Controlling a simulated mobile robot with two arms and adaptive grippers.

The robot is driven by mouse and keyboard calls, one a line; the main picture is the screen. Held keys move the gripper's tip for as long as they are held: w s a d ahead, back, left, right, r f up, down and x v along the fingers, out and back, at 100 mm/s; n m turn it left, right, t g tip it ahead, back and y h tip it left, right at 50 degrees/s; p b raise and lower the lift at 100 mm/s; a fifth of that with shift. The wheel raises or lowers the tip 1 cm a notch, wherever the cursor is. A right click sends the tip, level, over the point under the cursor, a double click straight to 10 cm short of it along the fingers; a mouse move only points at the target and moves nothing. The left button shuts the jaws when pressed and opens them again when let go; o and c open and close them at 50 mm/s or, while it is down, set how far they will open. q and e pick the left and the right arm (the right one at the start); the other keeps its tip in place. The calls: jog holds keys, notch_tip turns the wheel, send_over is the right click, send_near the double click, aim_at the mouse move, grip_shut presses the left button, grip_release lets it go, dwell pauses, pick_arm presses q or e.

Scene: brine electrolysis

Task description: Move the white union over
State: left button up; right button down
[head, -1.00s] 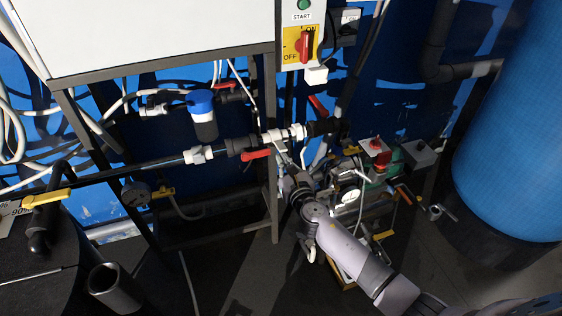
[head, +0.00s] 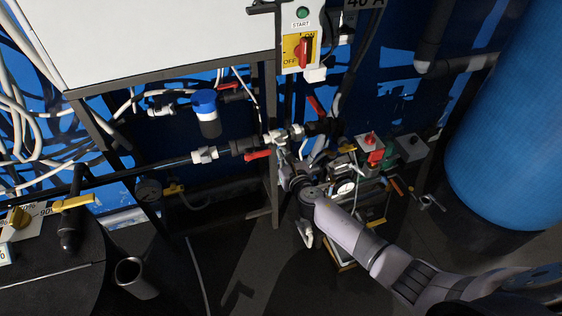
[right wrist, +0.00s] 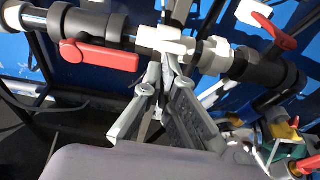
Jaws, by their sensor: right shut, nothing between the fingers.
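A white union (head: 276,137) sits on the dark horizontal pipe, just right of the red-handled valve (head: 257,154). It also shows in the right wrist view (right wrist: 160,38), with another white collar (right wrist: 213,55) beside it on the right. My right gripper (head: 281,149) is just under the union, reaching up from below. In the right wrist view its fingers (right wrist: 165,66) converge right at the underside of the union, shut with nothing between them. I cannot tell whether the tips touch it. My left gripper is not in view.
Another white union (head: 205,154) is farther left on the same pipe. A blue-capped filter (head: 206,112) hangs above it. A white cabinet (head: 165,40) overhangs the pipe. A red-handled valve (right wrist: 277,55) stands right of the union. Pumps and fittings crowd the lower right.

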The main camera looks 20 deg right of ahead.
jog(key=shift+w+r+p, duration=0.2)
jog(key=shift+r+p, duration=0.35)
jog(key=shift+r, duration=0.25)
